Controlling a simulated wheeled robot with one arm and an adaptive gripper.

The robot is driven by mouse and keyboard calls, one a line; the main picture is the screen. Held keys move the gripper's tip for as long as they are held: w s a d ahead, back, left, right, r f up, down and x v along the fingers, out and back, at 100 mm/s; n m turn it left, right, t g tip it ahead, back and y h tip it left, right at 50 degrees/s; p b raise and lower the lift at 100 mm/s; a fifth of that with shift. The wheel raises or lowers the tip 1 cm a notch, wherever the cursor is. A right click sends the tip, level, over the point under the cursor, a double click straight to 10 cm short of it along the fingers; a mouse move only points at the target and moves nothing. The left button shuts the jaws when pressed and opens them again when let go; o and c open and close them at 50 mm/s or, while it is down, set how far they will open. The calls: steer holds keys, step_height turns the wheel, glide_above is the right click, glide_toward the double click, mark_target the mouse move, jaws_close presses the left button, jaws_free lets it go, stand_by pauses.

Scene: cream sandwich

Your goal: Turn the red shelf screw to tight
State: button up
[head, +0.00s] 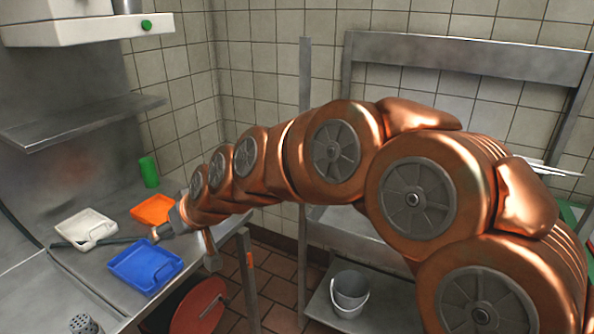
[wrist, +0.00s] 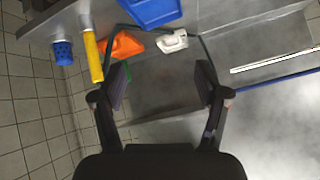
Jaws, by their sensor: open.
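I cannot make out a red shelf screw in either view. A grey metal wall shelf (head: 80,120) is at the left in the head view, above the steel counter. My gripper (wrist: 162,85) is open and empty in the wrist view, its two dark fingers well apart. In the head view my copper arm reaches left over the counter, and the gripper's end is small and hard to make out near the trays.
On the counter are a white tray (head: 70,237), an orange tray (head: 152,209), a blue tray (head: 146,264) and a green cylinder (head: 149,171). A yellow cylinder (wrist: 93,55) shows in the wrist view. A bucket (head: 350,291) stands on a lower shelf.

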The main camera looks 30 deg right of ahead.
steer(key=w+d+r+m+t+b, duration=0.1)
steer(key=w+r+t, duration=0.15)
steer(key=w, duration=0.75)
steer(key=w+d+m+t+h+b, duration=0.3)
steer(key=w+d+m+t+h, duration=0.3)
steer(key=w+d, duration=0.75)
steer(key=s+d+f+m+g+h+b, duration=0.1)
steer(key=d+f+m+g+h, duration=0.1)
steer(key=d+f+h, duration=0.45)
steer(key=d+f+m+g+h+b, duration=0.1)
steer(key=d+m+g+h, duration=0.15)
steer(key=d, duration=0.65)
steer(key=s+d+f+m+g+h+b, duration=0.1)
steer(key=d+f+m+g+h+b, duration=0.15)
steer(key=d+h, duration=0.4)
steer(key=w+d+n+y+p, duration=0.1)
steer(key=w+d+p, duration=0.1)
steer(key=d, duration=0.6)
steer(key=shift+w+f, duration=0.35)
steer(key=shift+w, duration=0.55)
steer(key=shift+y, duration=0.25)
steer(key=c, duration=1.2)
